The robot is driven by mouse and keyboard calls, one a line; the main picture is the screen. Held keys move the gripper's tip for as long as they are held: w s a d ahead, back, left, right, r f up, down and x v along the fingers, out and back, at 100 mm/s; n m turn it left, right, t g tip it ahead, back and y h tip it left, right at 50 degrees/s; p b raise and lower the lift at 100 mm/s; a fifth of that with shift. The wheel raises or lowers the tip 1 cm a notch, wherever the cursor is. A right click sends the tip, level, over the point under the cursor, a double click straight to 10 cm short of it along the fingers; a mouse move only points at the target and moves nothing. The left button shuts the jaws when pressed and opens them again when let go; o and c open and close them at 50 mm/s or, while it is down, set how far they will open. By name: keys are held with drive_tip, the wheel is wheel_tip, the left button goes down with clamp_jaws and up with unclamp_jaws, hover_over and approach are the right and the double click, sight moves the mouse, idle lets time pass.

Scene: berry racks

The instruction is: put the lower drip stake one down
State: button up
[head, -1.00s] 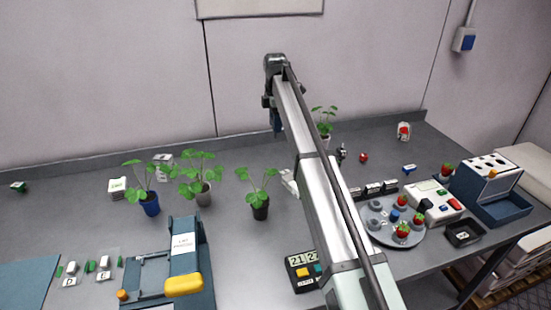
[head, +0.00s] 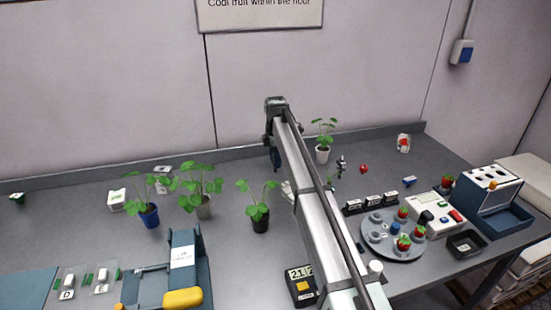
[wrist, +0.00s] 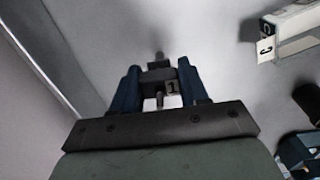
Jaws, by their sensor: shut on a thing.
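In the wrist view my gripper (wrist: 165,92) has its blue fingers close together on a small, dark, pin-like piece (wrist: 160,99), which I take for the drip stake. The piece's lower end and any contact with the bench are unclear. In the head view my own arm hides the fingers and the held piece.
Potted plants stand on the bench (head: 235,265): a blue pot (head: 149,216), a black pot (head: 260,224) and a white pot (head: 322,155). A round tray (head: 372,240) with strawberries is at right. The wrist view shows a white labelled block (wrist: 290,22).

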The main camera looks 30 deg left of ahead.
drive_tip(key=shift+f, duration=0.1)
drive_tip(key=o, duration=1)
wheel_tip(320, 180, up, 12)
idle(0.5)
